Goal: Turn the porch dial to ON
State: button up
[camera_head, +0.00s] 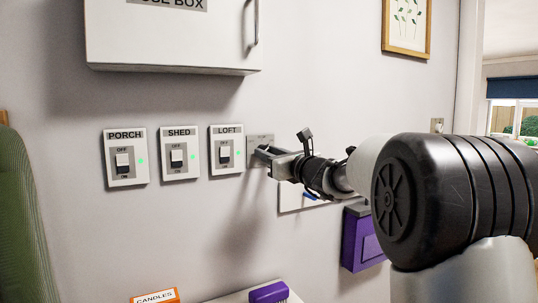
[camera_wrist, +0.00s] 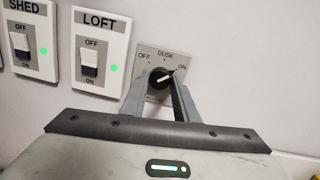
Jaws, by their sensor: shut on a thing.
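The dial (camera_wrist: 161,77) is a dark round knob on a grey wall plate (camera_wrist: 147,54) marked OFF, DUSK and ON. Its white pointer line slants right and slightly up, towards the ON label. A label under the knob is mostly hidden by my fingers. My gripper (camera_wrist: 160,84) is shut on the dial, with one finger on each side of it. In the head view my gripper (camera_head: 263,153) reaches the plate (camera_head: 262,138) just right of the LOFT switch; the knob is hidden there.
Rocker switches PORCH (camera_head: 125,158), SHED (camera_head: 180,153) and LOFT (camera_head: 227,150) with green lights sit left of the dial. A fuse box (camera_head: 170,35) hangs above. A purple box (camera_head: 362,240) is below my arm. A candles box (camera_head: 155,296) and a purple object (camera_head: 268,292) lie low in front.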

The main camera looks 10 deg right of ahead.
jog(key=o, duration=1.1)
jog(key=shift+c, duration=0.2)
jog(key=b+v, duration=0.1)
jog(key=v, duration=1.6)
jog(key=shift+s, duration=0.2)
